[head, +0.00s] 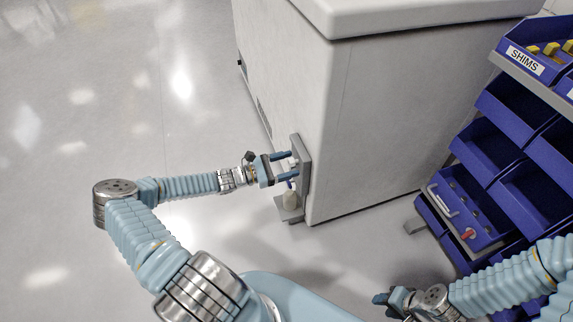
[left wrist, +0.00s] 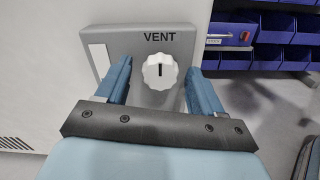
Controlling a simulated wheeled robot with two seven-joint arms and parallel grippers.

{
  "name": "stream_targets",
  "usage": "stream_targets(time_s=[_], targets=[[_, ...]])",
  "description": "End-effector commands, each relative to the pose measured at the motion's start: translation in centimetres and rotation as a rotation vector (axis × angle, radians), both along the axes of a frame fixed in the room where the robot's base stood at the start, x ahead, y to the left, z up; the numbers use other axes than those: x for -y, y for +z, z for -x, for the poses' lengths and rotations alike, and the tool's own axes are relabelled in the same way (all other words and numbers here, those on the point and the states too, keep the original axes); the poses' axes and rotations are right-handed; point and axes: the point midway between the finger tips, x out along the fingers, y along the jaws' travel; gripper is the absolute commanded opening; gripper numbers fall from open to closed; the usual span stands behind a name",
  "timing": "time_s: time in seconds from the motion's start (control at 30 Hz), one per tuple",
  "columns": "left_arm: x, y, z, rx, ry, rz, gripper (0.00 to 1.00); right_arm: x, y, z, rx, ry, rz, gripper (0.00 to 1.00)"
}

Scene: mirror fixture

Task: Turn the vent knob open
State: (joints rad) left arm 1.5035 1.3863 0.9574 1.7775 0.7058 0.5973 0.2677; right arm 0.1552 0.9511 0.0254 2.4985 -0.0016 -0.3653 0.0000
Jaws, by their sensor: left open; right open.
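The vent knob (left wrist: 160,71) is a white scalloped dial with a dark, roughly upright pointer mark. It sits below the word VENT on a grey panel (left wrist: 185,42), and the panel also shows edge-on in the head view (head: 305,168) on the side of a white cabinet. My left gripper (head: 292,166) is open in front of the panel. In the left wrist view its blue fingers stand on either side of the knob, with gaps; contact is not visible. My right gripper (head: 382,302) is low in the head view, away from the panel, and appears empty.
The large white cabinet (head: 390,110) fills the upper middle. A rack of blue bins (head: 510,110), one labelled SHIMS, stands at right. The floor at left is clear.

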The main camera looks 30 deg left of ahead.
Motion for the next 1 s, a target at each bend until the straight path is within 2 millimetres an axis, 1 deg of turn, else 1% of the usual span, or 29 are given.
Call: stream_targets(time_s=[0.07,0.17,0.43,0.77,1.0], targets=[[-0.02,0.0,0.01,0.0,0.0,0.0,0.67,0.0,0.0,0.0,0.0,0.0,0.0,0.43],[-0.03,0.0,0.02,0.0,0.0,0.0,0.53,0.01,0.0,0.0,0.0,0.0,0.0,0.43],[-0.04,0.01,0.05,0.001,0.0,-0.001,0.12,0.01,0.0,0.0,0.0,0.0,0.0,0.43],[-0.06,0.04,0.05,0.03,0.0,-0.035,0.11,-0.01,0.13,0.01,0.0,0.0,0.0,0.43],[-0.13,0.1,0.03,0.124,0.001,-0.145,0.11,-0.11,0.48,0.06,-0.001,0.002,-0.002,0.43]])
